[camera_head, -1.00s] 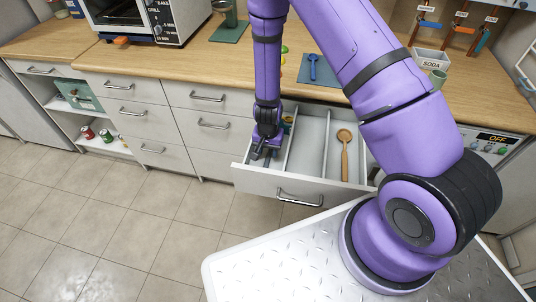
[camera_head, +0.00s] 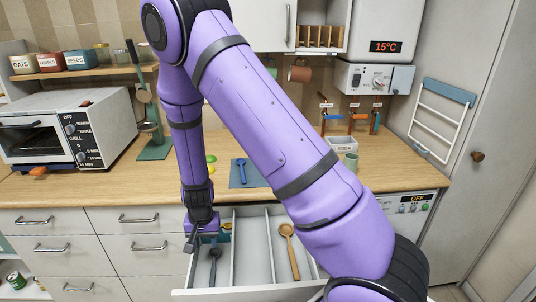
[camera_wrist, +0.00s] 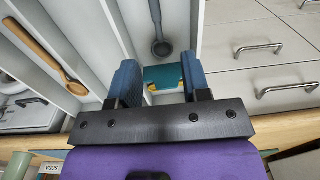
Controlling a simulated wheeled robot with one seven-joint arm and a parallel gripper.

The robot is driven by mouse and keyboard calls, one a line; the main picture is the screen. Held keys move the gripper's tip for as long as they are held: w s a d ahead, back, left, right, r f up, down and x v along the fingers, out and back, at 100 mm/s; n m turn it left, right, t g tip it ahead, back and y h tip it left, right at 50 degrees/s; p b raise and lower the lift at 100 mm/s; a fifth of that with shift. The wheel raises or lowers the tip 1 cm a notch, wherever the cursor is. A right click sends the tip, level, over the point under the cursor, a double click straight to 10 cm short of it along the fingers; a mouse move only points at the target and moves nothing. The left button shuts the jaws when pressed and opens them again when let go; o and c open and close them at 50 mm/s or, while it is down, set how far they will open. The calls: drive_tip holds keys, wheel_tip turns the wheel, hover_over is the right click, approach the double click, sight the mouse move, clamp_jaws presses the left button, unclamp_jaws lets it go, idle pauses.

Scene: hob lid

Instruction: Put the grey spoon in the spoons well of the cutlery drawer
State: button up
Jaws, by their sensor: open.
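The cutlery drawer (camera_head: 248,294) stands open below the counter, with long dividers making several wells. The grey spoon (camera_head: 215,262) lies lengthwise in its leftmost visible well; its bowl and part of its handle also show in the wrist view (camera_wrist: 160,42). My gripper (camera_head: 192,240) is over the back of that well, open, with nothing between its blue fingertips (camera_wrist: 157,75). The spoon is apart from the fingers. No label marks which well is for spoons.
A wooden spoon (camera_head: 289,250) lies in a well further right; the well between looks empty. A teal and yellow thing (camera_wrist: 164,77) sits at the back of the grey spoon's well. A blue spoon (camera_head: 241,168) rests on a blue mat (camera_head: 256,180) on the counter.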

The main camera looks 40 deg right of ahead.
drive_tip(key=s+d+r+n+t+y, duration=0.1)
drive_tip(key=s+r+n, duration=0.15)
drive_tip(key=r, duration=1.05)
drive_tip(key=s+d+r+n+t+y, duration=0.1)
drive_tip(key=s+r, duration=0.2)
drive_tip(key=r, duration=1)
drive_tip(key=s+d+r+n+t+h, duration=0.1)
drive_tip(key=s+d+r, duration=0.2)
drive_tip(key=s+r, duration=0.4)
drive_tip(key=s+d+r+n+t+h, duration=0.1)
drive_tip(key=s+d+r+n+t, duration=0.1)
drive_tip(key=s+r, duration=0.6)
drive_tip(key=s+d, duration=0.1)
drive_tip(key=s, duration=0.3)
drive_tip(key=shift+s, duration=0.2)
